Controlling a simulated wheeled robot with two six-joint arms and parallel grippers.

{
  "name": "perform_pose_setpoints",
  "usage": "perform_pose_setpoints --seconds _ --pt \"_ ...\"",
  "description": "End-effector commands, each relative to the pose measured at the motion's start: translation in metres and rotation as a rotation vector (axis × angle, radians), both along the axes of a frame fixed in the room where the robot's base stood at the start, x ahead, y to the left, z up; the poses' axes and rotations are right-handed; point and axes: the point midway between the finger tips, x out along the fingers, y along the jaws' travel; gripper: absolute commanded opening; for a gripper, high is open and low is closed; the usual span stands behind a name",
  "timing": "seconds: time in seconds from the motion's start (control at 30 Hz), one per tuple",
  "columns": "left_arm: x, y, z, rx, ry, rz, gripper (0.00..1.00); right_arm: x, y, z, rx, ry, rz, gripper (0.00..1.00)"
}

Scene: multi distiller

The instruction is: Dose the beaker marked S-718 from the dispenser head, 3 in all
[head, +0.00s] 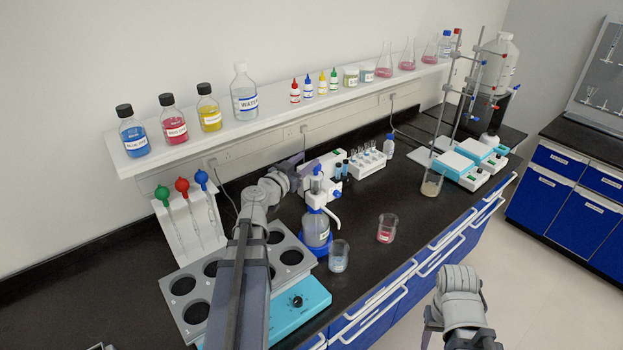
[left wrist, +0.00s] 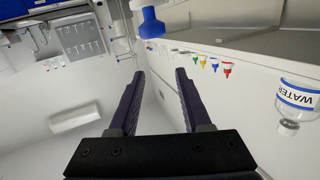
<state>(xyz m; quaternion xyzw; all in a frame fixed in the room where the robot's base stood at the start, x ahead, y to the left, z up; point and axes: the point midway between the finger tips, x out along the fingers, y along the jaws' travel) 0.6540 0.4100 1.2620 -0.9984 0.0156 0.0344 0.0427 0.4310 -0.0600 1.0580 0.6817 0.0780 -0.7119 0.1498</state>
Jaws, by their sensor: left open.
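My left gripper (head: 299,165) is open beside the head. In the left wrist view its two dark fingers (left wrist: 159,72) are apart with nothing between them; a blue cap on a white stem (left wrist: 152,22) shows beyond them. A beaker with pale blue contents (head: 339,257) stands in front of the dispenser. A beaker with red (head: 386,229) stands to its right. No S-718 mark is readable. My right arm's end (head: 458,310) is at the bottom; its jaws are unclear.
A heating block with round wells (head: 190,285) lies left of the dispenser. A third beaker (head: 431,184) stands by the clamp stand at right. A tube rack (head: 364,166) is behind. A white shelf (head: 275,118) carries several bottles. The bench's front edge is close to the beakers.

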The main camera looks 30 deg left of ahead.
Motion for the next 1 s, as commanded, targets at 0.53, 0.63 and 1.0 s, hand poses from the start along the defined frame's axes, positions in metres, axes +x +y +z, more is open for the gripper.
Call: perform_pose_setpoints --seconds 0.53,0.63,1.0 --pt "-0.011 -0.034 -0.055 -0.070 -0.084 0.419 0.72 0.000 0.000 -0.070 -0.002 0.000 0.008 0.50" --pt "-0.011 -0.034 -0.054 -0.071 -0.085 0.423 0.72 0.000 0.000 -0.070 -0.002 0.000 0.008 0.50" --pt "0.013 -0.023 -0.054 -0.071 -0.084 0.422 0.72 0.000 0.000 -0.069 -0.002 0.000 0.007 0.50"
